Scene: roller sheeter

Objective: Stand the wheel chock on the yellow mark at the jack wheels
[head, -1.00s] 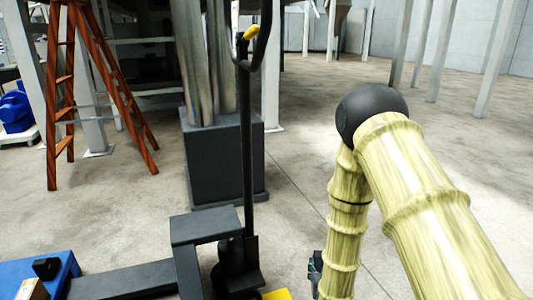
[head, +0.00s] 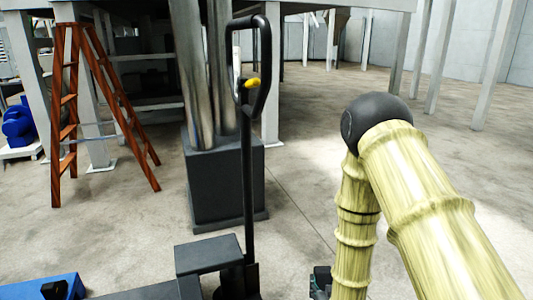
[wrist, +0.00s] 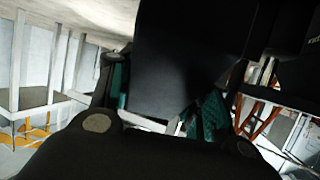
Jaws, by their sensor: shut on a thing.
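In the wrist view my gripper (wrist: 160,112) is shut on a large dark block, which I take to be the wheel chock (wrist: 190,55). Teal finger pads show on both sides of it. In the head view only a small part of my gripper (head: 319,283) shows at the bottom edge, beside my arm, and the block cannot be made out there. The pallet jack (head: 208,256) stands at the bottom left of centre, its black handle (head: 247,170) upright. The jack wheels' contact with the floor and the yellow mark are out of the head view.
A dark plinth (head: 228,190) with metal columns stands behind the jack. An orange stepladder (head: 68,125) and blue machine (head: 18,125) are at the left. A blue item (head: 30,288) lies at bottom left. Concrete floor (head: 290,195) is clear between plinth and arm.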

